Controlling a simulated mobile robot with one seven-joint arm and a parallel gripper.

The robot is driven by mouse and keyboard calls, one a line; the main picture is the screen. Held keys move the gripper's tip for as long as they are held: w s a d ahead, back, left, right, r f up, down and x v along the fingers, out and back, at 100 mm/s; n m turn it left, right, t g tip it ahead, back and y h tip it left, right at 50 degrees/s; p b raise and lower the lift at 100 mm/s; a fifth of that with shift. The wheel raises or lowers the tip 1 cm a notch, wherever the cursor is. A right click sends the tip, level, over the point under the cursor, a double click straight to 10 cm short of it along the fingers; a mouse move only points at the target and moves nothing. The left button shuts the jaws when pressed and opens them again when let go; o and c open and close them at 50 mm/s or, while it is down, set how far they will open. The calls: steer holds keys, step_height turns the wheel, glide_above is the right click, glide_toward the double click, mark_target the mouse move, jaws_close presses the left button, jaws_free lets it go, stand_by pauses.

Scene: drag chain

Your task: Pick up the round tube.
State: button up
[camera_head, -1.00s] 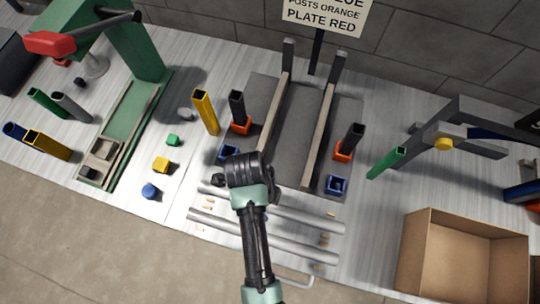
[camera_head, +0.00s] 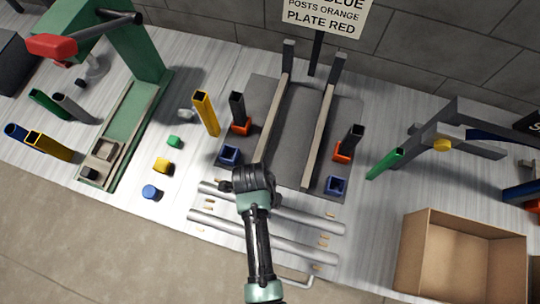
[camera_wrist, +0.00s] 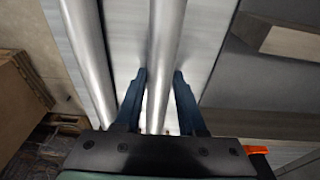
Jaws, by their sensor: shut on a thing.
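Two long grey round tubes lie side by side on the bench near its front edge. The back tube (camera_head: 300,216) passes under my wrist, and the front tube (camera_head: 295,246) lies free. In the wrist view, my gripper (camera_wrist: 160,74) has one dark finger on each side of a tube (camera_wrist: 163,40) and is shut on it. The other tube (camera_wrist: 90,50) runs alongside to the left, outside the fingers. In the head view my wrist hides the fingers and the middle of the back tube. The held tube appears to be still at bench level.
Behind the tubes is a grey plate with rails (camera_head: 323,125), blue sockets (camera_head: 336,185) and dark posts (camera_head: 355,137) in orange sockets. A cardboard box (camera_head: 460,265) stands at the right. Small coloured caps (camera_head: 150,191) lie left. Small tan pieces (camera_head: 323,240) lie around the tubes.

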jaws_close()
steer(key=shift+r, duration=0.1)
